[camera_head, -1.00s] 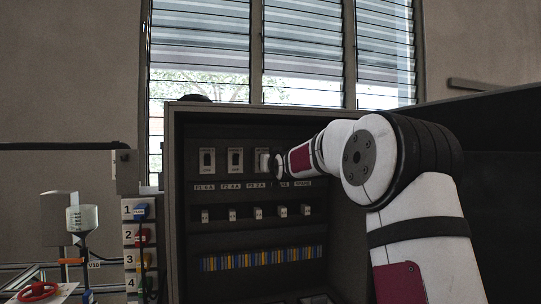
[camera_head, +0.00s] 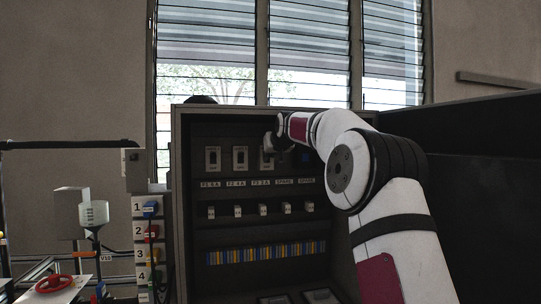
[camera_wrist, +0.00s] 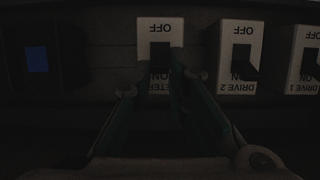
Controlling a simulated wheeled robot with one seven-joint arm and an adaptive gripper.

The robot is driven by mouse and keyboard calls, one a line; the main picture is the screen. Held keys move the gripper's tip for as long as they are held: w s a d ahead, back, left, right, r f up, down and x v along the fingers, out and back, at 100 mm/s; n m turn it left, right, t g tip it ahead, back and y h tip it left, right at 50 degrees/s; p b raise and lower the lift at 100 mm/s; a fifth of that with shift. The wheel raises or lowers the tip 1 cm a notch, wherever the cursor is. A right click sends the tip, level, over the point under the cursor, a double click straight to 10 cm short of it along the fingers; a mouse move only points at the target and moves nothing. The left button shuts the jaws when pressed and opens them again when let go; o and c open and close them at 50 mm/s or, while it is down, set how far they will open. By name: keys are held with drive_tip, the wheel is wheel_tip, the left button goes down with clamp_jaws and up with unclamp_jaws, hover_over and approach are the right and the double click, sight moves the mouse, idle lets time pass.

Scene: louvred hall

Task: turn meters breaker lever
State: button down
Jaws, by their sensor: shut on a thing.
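The meters breaker is the white plate (camera_wrist: 153,26) marked OFF and, partly hidden, "METERS", seen upside down in the wrist view. Its black lever (camera_wrist: 160,54) lies at the tips of my gripper (camera_wrist: 160,86), whose fingers are closed in on it from both sides. The exact angle of the lever is too dark to tell. In the head view my gripper (camera_head: 273,143) is at the third breaker of the top row and covers part of it.
Drive 2 (camera_wrist: 239,40) and a further breaker (camera_wrist: 305,45) sit beside it; a blue-faced unit (camera_wrist: 37,59) is on the other side. The cabinet (camera_head: 178,210) has side walls close to my arm. A numbered rack (camera_head: 139,231) stands left.

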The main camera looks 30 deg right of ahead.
drive_tip(key=shift+r, duration=0.1)
drive_tip(key=c, duration=1.6)
unclamp_jaws()
drive_tip(key=shift+o, duration=0.2)
drive_tip(key=v, duration=1.2)
